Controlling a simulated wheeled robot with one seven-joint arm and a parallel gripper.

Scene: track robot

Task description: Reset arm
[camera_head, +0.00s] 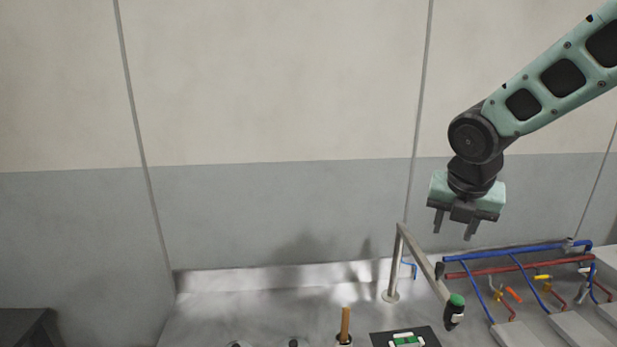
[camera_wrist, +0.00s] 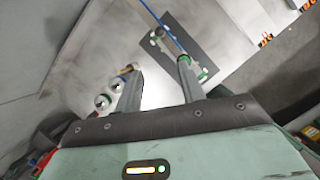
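My gripper (camera_head: 453,232) hangs at the end of my arm in the head view, fingers pointing down. It is above the metal counter, near a bent metal pipe with a green-ringed black tip (camera_head: 454,308). The two fingers are apart, and nothing shows between them. In the wrist view my gripper (camera_wrist: 158,78) also shows two separated fingers with no object held. A green-ringed part (camera_wrist: 203,74) appears beside the right finger there; I cannot tell if it touches.
Blue pipes (camera_head: 505,255) and red pipes (camera_head: 520,267) run along the counter at right. A brown handle (camera_head: 345,322) stands upright at the front, left of a dark mat (camera_head: 385,340) bearing a green and white item. The counter's left part (camera_head: 230,300) is clear.

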